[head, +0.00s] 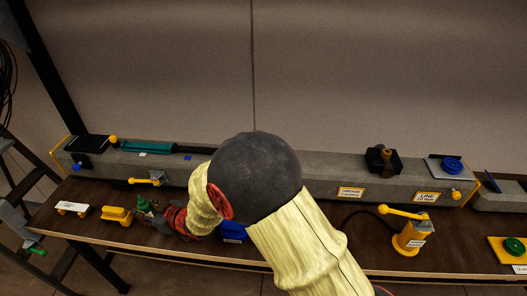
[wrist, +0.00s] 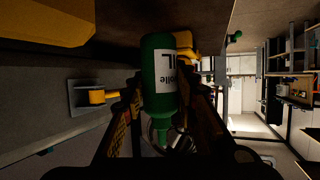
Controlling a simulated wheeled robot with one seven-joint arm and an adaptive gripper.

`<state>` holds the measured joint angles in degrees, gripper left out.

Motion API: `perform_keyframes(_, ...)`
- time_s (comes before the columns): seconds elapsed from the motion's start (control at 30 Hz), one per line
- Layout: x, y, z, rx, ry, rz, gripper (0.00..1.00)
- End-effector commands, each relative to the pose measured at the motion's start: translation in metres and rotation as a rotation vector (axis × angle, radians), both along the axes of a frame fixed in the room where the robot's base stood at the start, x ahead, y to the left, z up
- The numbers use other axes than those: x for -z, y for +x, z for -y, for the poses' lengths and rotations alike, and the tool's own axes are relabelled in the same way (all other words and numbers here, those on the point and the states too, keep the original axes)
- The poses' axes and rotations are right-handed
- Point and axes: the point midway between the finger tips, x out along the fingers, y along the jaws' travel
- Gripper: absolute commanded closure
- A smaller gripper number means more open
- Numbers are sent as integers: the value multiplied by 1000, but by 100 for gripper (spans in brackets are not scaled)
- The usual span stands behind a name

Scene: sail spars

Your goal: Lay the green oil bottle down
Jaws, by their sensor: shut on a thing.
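The green oil bottle (wrist: 158,70) fills the middle of the wrist view, with a white label facing the camera, upside down there, and its narrow green nozzle pointing to the bottom of the picture. My gripper (wrist: 163,112) is shut on it, one dark and yellow finger on each side. In the head view a bit of the green bottle (head: 143,204) shows at the left end of the bench, in front of my gripper (head: 152,212). My arm hides part of it. I cannot tell whether it touches the bench top or how far it is tilted.
The brown bench top (head: 340,262) holds a yellow block (head: 116,215) and a white piece (head: 72,208) left of the gripper. A grey beam (head: 330,180) with fittings runs along the back. A yellow pump (head: 411,240) stands right. My arm covers the middle.

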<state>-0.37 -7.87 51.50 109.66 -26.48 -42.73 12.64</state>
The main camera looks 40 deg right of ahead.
Motion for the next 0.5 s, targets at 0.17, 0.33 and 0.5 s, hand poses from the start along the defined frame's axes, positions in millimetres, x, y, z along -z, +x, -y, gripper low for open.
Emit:
perform_keyframes(0.17,6,0,0,0,0,1,98)
perform_keyframes(0.33,10,0,0,0,0,1,98)
perform_keyframes(0.5,15,0,0,0,0,1,98)
